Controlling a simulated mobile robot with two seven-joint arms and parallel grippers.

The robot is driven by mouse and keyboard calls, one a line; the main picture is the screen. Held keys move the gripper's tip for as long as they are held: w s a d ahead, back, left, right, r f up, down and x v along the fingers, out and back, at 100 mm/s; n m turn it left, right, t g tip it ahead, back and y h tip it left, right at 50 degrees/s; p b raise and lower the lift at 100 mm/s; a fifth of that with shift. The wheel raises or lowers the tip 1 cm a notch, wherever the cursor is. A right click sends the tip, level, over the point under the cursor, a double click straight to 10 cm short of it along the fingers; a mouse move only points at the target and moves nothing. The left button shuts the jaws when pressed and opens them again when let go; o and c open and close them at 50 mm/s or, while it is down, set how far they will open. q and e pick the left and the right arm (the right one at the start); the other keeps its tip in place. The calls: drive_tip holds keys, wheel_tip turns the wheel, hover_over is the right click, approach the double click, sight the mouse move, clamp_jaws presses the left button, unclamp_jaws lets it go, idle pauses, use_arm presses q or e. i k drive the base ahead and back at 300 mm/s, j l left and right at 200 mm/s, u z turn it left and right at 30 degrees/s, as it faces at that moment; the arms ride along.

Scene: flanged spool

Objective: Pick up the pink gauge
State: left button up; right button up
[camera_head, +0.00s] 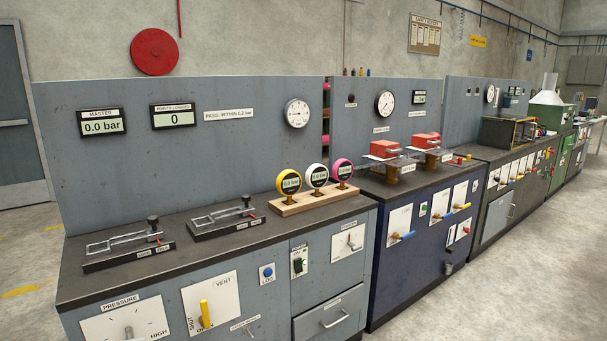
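The pink gauge (343,167) is a round gauge with a pink rim and a small digital display. It stands upright at the right end of a wooden rack (315,202) on the near bench. A white gauge (316,174) and a yellow gauge (289,181) stand to its left in the same rack. Neither of my grippers shows in the head view.
The grey near bench (200,255) carries two dark fixtures with clamps, one on the left (128,250) and one nearer the middle (222,220). A back panel (180,170) rises behind them. A dark blue bench (425,230) stands to the right. Open concrete floor lies at lower right.

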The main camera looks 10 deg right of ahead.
sight(343, 171)
drive_tip(key=l+u, duration=0.1)
drive_tip(key=u, duration=0.25)
drive_tip(key=i+l+u, duration=0.1)
drive_tip(key=u, duration=0.25)
drive_tip(key=l+u, duration=0.15)
drive_tip(key=u, duration=0.2)
drive_tip(key=i+l+u, duration=0.1)
drive_tip(key=l+u, duration=0.45)
drive_tip(key=l, duration=0.15)
drive_tip(key=l+u, duration=0.35)
drive_tip(key=l, duration=0.4)
drive_tip(key=l+u, duration=0.1)
drive_tip(key=l, duration=0.4)
drive_tip(key=k+l, duration=0.15)
drive_tip(key=l, duration=0.4)
drive_tip(key=l+u, duration=0.15)
drive_tip(key=l, duration=0.35)
drive_tip(key=k, duration=0.05)
